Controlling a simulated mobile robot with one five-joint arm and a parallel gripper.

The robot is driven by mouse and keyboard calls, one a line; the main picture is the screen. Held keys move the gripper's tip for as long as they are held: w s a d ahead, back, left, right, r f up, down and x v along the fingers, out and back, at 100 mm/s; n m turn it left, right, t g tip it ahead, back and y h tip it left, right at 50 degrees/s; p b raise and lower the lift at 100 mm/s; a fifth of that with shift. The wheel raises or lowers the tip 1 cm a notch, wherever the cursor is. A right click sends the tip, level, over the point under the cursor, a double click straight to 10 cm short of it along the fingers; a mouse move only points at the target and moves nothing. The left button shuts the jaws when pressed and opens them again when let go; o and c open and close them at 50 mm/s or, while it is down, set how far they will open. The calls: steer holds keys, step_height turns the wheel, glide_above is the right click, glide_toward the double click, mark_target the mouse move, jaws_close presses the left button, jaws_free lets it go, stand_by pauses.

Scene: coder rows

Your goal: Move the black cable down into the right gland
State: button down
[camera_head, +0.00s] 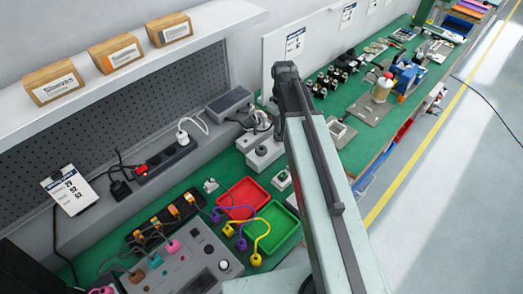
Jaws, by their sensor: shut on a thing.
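My arm rises from the bottom of the picture to a dark joint at the upper middle. My gripper does not show; the arm may hide it. A grey box (266,158) with a round raised fitting on top stands on the green bench just left of my arm. I cannot tell whether this fitting is a gland, and no right gland can be made out. A black cable cannot be surely picked out near the box. Black leads (120,166) lie by the power strip at the left, but I cannot tell whether one of them is the task's cable.
A red tray (243,190) and a green tray (284,219) lie left of my arm. A grey control panel (190,258) with coloured plugs is at the lower left. A power strip (168,160) lies near the pegboard. The floor at the right is mostly clear.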

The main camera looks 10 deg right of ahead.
steer(key=c, duration=1.3)
jaws_free()
steer(key=shift+o, duration=0.2)
step_height(320, 180, up, 8)
steer(key=p, duration=0.8)
steer(key=shift+f, duration=0.1)
